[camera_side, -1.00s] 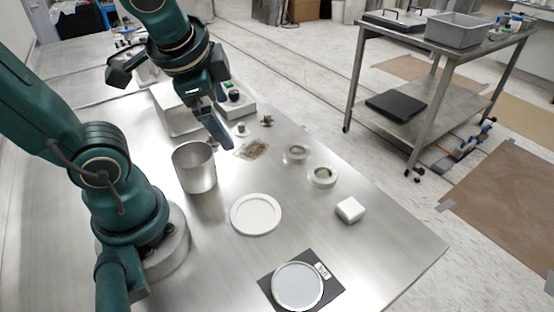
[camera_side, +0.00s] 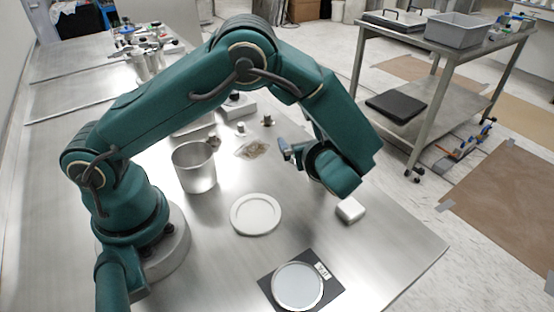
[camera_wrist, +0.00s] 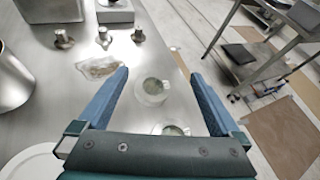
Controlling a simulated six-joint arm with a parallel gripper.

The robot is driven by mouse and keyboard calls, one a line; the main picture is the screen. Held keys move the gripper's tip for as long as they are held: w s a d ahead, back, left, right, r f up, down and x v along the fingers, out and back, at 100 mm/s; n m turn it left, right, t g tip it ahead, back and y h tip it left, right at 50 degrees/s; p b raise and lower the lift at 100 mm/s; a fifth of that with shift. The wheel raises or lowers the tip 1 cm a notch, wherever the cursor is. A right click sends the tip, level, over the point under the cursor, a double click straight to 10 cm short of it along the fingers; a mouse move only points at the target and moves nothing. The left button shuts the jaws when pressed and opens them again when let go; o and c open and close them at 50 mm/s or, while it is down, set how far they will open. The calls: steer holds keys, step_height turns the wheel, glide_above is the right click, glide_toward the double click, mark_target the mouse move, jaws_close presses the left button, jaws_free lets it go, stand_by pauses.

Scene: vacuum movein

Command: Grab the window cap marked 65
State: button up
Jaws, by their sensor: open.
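Two round, pale window caps with greyish centres show in the wrist view. The farther cap (camera_wrist: 152,92) lies between my open fingers, and the nearer cap (camera_wrist: 174,130) is partly hidden by my gripper's body. Any number on them is too small to read, so I cannot tell which is marked 65. My gripper (camera_wrist: 160,76) is open and empty, with its blue fingers spread on both sides of the farther cap. In the side view, my gripper (camera_side: 288,151) covers the place of both caps. I cannot tell how high the fingers are above the table.
A clear bag with brown bits (camera_wrist: 100,67) and several small metal fittings (camera_wrist: 103,37) lie beyond the caps. A metal beaker (camera_side: 195,170), white ring plate (camera_side: 256,214), white block (camera_side: 350,209) and round disc on a black plate (camera_side: 298,287) stand around. The table edge is at right.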

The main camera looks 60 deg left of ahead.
steer(key=shift+m, duration=0.9)
steer(key=f, duration=0.1)
steer(key=d+f, duration=0.1)
steer(key=s+f, duration=0.1)
steer(key=f, duration=0.1)
steer(key=shift+d, duration=0.15)
steer(key=shift+x, duration=2.45)
steer(key=shift+d, duration=0.1)
steer(key=c, duration=1.5)
